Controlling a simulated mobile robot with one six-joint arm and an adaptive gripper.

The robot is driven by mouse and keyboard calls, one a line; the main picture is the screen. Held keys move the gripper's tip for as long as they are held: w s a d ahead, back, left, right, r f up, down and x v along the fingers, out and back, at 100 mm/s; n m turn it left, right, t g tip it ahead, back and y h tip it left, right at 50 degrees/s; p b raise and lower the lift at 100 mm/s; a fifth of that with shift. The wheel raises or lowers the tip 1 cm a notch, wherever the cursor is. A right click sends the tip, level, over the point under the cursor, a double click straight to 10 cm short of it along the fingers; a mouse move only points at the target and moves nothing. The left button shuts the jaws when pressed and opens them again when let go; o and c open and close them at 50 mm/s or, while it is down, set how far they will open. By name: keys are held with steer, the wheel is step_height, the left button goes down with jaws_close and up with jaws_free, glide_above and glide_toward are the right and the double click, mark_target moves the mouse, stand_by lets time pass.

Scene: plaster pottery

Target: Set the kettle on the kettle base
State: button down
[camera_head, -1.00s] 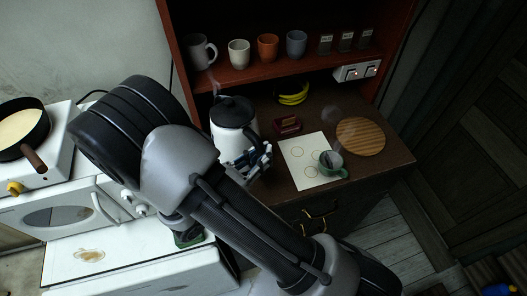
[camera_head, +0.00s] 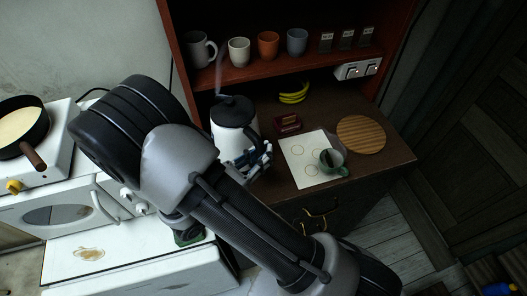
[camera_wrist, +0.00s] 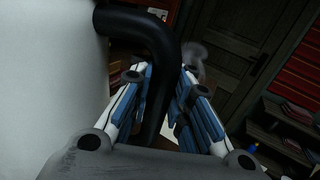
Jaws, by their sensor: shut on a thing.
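The kettle (camera_head: 231,125) is white with a black lid and black handle, and steam rises above it. It is upright over the left part of the dark wooden counter. My gripper (camera_head: 256,160) is at its right side. In the wrist view, the kettle's white body (camera_wrist: 50,75) fills the left, and my gripper (camera_wrist: 168,105) is shut on the black handle (camera_wrist: 165,62), which passes between the fingers. I cannot make out the kettle base; the kettle's underside is hidden by my arm, so I cannot tell what is beneath it.
A dark red box (camera_head: 288,123), bananas (camera_head: 293,93), a paper sheet (camera_head: 300,172) with a green mug (camera_head: 333,162), and a round wooden board (camera_head: 361,134) lie on the counter. Several cups line the red shelf (camera_head: 268,76) behind. A stove with a pan (camera_head: 24,128) stands left.

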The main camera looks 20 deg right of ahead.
steer(key=shift+f+b, duration=0.45)
steer(key=shift+f, duration=0.1)
stand_by(0.9)
steer(key=c, duration=1.8)
jaws_free()
steer(key=shift+f, duration=0.1)
steer(key=shift+s+a, duration=0.1)
steer(key=v, duration=1)
steer(key=shift+s+a, duration=0.2)
steer(key=shift+a, duration=0.15)
steer(key=shift+d, duration=0.1)
